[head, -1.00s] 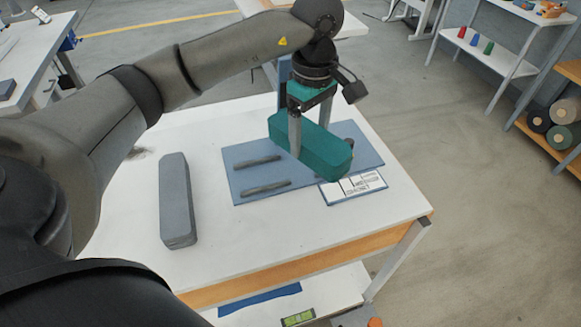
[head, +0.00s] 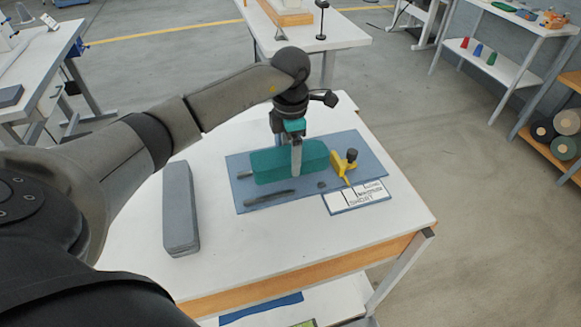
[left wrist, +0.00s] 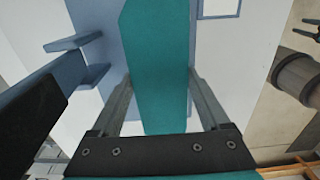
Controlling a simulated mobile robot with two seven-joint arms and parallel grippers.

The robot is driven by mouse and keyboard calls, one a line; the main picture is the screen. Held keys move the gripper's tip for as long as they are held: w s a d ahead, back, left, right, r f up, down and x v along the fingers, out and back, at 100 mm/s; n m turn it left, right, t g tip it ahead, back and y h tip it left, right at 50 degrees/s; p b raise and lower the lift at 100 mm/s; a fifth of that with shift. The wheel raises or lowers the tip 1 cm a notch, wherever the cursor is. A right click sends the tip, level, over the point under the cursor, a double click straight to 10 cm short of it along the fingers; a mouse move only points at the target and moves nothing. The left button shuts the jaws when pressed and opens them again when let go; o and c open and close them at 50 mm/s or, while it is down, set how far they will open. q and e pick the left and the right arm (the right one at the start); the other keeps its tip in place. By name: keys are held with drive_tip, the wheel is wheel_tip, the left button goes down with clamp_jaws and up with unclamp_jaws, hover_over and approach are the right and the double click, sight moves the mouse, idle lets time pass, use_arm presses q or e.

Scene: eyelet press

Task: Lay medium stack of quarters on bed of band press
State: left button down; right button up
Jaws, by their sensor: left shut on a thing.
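A teal block-shaped stack of quarters (head: 268,168) sits over the blue bed of the band press (head: 310,193), lying lengthwise across it. My left gripper (head: 297,165) points down and is shut on the stack, one finger showing on its near side. In the left wrist view the teal stack (left wrist: 160,65) runs between the two fingers (left wrist: 163,108). Whether the stack's underside touches the bed is hard to tell. My right gripper is not in view.
A grey block-shaped stack (head: 180,210) lies on the white table (head: 225,260) left of the bed. A yellow stop with a black knob (head: 345,166) stands on the bed right of the teal stack. A white label card (head: 357,197) lies at the front right.

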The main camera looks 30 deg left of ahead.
sight(290, 167)
use_arm(q)
drive_tip(key=shift+f, duration=1.9)
drive_tip(key=shift+f+b, duration=0.15)
drive_tip(key=shift+b, duration=0.2)
unclamp_jaws()
drive_tip(key=shift+r, duration=0.25)
wheel_tip(290, 167, up, 12)
drive_tip(key=shift+f+p, duration=0.1)
drive_tip(key=shift+p, duration=0.65)
